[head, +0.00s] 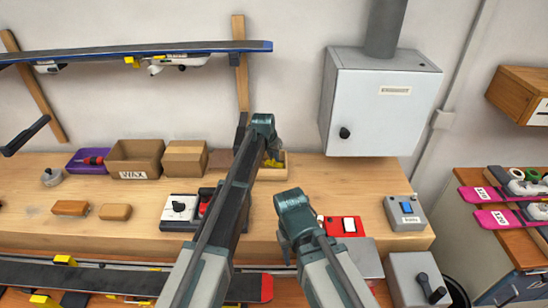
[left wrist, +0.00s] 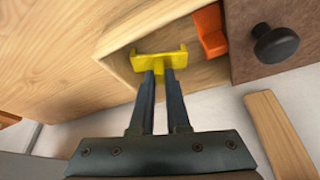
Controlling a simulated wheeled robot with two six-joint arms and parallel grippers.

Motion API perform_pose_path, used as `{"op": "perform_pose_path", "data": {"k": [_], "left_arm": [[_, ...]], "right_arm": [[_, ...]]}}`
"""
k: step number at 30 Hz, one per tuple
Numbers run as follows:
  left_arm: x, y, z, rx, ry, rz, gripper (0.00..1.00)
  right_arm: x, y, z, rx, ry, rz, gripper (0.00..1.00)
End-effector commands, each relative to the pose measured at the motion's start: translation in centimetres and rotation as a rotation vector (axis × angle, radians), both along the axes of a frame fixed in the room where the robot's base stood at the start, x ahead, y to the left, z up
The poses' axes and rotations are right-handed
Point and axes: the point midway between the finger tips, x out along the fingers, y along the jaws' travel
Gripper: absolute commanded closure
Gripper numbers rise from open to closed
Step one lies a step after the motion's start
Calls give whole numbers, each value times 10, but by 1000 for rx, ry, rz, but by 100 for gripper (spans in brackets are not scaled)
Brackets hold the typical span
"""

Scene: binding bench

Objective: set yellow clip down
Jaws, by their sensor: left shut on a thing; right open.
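The yellow clip (left wrist: 160,62) is between the fingertips of my left gripper (left wrist: 160,76), which is shut on it. In the left wrist view the clip is over the inside of a shallow wooden tray (left wrist: 113,53); I cannot tell whether it touches the tray floor. In the head view the clip (head: 272,162) shows as a small yellow patch below my left gripper (head: 272,152), at the tray (head: 270,174) at the back of the bench. My arm hides part of the tray. My right gripper (head: 286,246) is open and empty over the bench's front edge.
An orange piece (left wrist: 210,30) lies in the tray. A brown block with a dark knob (left wrist: 275,43) is beside it. Cardboard boxes (head: 135,157) stand left of the tray. A red device (head: 342,227) and a grey switch box (head: 405,212) are at right. The bench right of the tray is clear.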

Motion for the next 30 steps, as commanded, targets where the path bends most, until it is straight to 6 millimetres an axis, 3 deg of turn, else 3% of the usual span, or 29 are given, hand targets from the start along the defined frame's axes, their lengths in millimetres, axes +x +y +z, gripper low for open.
{"op": "perform_pose_path", "data": {"k": [13,14,19,30], "left_arm": [[0,0,-10,0,0,0,100],[0,0,-9,0,0,0,81],[0,0,-8,0,0,0,51],[-1,0,-6,0,0,0,51]], "right_arm": [[0,0,-10,0,0,0,50],[0,0,-9,0,0,0,50],[0,0,-8,0,0,0,50],[0,0,-6,0,0,0,50]]}}
